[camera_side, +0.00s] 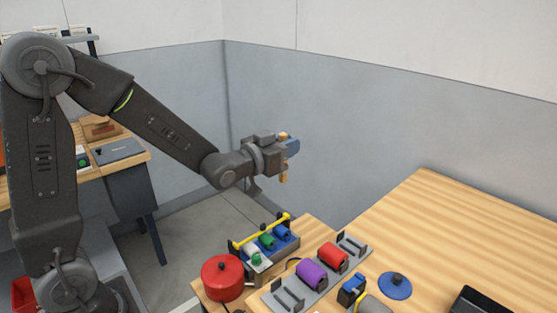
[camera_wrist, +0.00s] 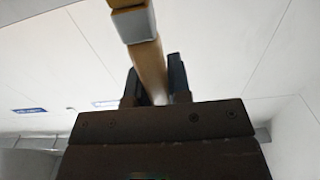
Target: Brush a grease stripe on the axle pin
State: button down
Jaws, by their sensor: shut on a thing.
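My gripper (camera_side: 289,149) is raised in the air beyond the table, at the middle of the side view. It is shut on a brush (camera_side: 283,177) with a tan wooden handle, which stands roughly upright in the jaws. In the wrist view the brush (camera_wrist: 150,62) runs up between the two dark fingers, with a grey band and a tan end at the top edge. I cannot pick out the axle pin for certain in either view. A red round pot (camera_side: 222,278) stands at the table's near left corner; its contents are hidden.
A caddy with a yellow handle (camera_side: 260,231) holds green and blue cylinders. A grey rack (camera_side: 288,295) carries purple (camera_side: 311,274) and red (camera_side: 333,257) rollers. A blue disc (camera_side: 395,285) and a small blue block (camera_side: 352,290) lie right of it. The table's far right (camera_side: 450,220) is clear.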

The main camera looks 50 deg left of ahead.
jog(key=w+d+r, duration=0.1)
jog(key=w+d, duration=0.1)
jog(key=d, duration=0.9)
jog(key=w+d+r, duration=0.1)
jog(key=w+d, duration=0.1)
jog(key=d, duration=0.8)
jog(key=s+d+f, duration=0.1)
jog(key=s+d, duration=0.3)
jog(key=d, duration=0.5)
jog(key=s+d+f, duration=0.2)
jog(key=s+d, duration=0.1)
jog(key=d, duration=0.5)
jog(key=shift+f, duration=5.8)
jog(key=shift+d, duration=2.85)
jog(key=shift+a, duration=3)
notch_tip(320, 180, up, 7)
